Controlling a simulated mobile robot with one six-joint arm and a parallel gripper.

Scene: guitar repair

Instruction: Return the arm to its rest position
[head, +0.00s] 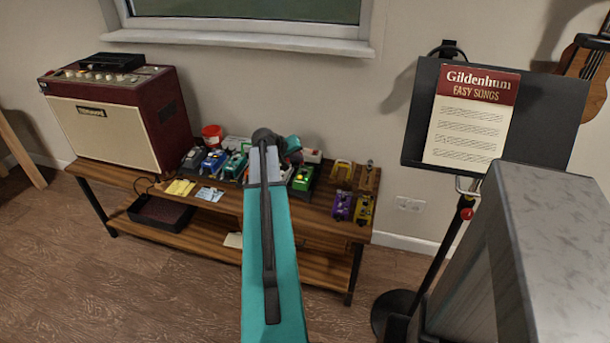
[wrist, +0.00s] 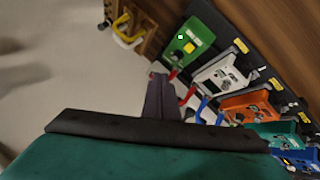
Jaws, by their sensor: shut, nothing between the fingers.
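My teal arm (head: 268,250) reaches forward from the bottom of the head view, over the wooden bench. Its far end is above the pedals at the back of the bench. My gripper (wrist: 160,97) shows in the wrist view as dark fingers, shut and empty. The fingertips are close to the green pedal (wrist: 188,46) and the white pedal (wrist: 222,76) in that picture; I cannot tell whether they touch anything. In the head view the fingers are hard to make out behind the arm.
The bench (head: 220,225) carries a red-and-cream amplifier (head: 110,125), several pedals and a red cup (head: 212,135). A music stand (head: 540,115) with a song sheet (head: 470,130) stands to the right. A grey block-like surface (head: 540,250) fills the lower right. Open floor lies in front.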

